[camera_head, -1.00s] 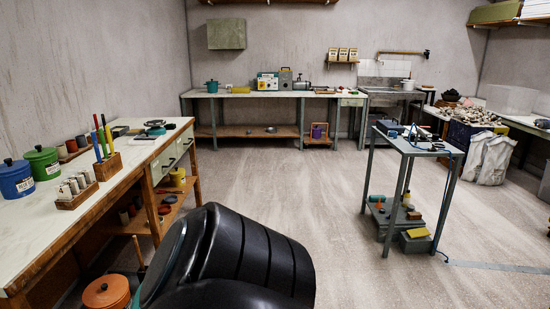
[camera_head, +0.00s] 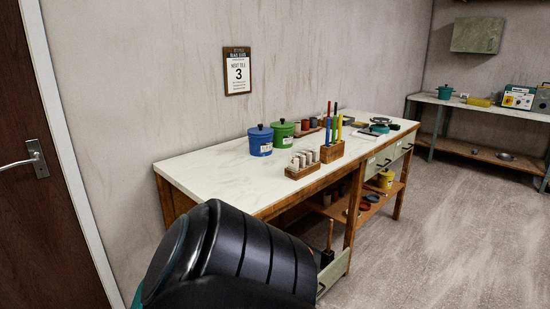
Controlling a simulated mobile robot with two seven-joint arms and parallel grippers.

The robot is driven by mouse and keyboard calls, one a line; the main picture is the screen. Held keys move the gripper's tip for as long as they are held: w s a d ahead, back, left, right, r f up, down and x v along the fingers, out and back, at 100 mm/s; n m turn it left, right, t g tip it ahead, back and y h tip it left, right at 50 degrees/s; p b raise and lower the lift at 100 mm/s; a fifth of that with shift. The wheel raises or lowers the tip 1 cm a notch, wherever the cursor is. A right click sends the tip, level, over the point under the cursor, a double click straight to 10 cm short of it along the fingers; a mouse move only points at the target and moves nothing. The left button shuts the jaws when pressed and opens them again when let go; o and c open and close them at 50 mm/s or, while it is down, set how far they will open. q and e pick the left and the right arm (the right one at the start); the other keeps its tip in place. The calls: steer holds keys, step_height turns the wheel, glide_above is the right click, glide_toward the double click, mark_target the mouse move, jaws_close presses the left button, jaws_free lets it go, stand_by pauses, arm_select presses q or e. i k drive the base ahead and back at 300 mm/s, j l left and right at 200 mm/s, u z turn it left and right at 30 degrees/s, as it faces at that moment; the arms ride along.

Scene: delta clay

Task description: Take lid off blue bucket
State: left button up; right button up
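The blue bucket (camera_head: 260,144) stands upright on the left part of the white-topped workbench (camera_head: 205,172), near the wall. Its blue lid (camera_head: 260,131) with a small dark knob sits on top. A white label is on its front. A black arm link of mine fills the lower middle of the view, in front of the bench. Neither of my grippers shows.
A green lidded bucket (camera_head: 283,134) stands just right of the blue one. A wooden block with pale cylinders (camera_head: 302,165) and a holder with coloured sticks (camera_head: 332,150) stand near the front edge. The bench's left end is clear. A brown door (camera_head: 45,200) is at left.

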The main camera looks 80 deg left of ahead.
mark_target(260, 129)
steer(key=u, duration=1.9)
steer(key=i+l+u, duration=0.1)
steer(key=u, duration=0.3)
steer(key=i+l+u, duration=0.1)
steer(key=u, duration=0.25)
steer(key=i+l, duration=0.3)
steer(key=l, duration=0.2)
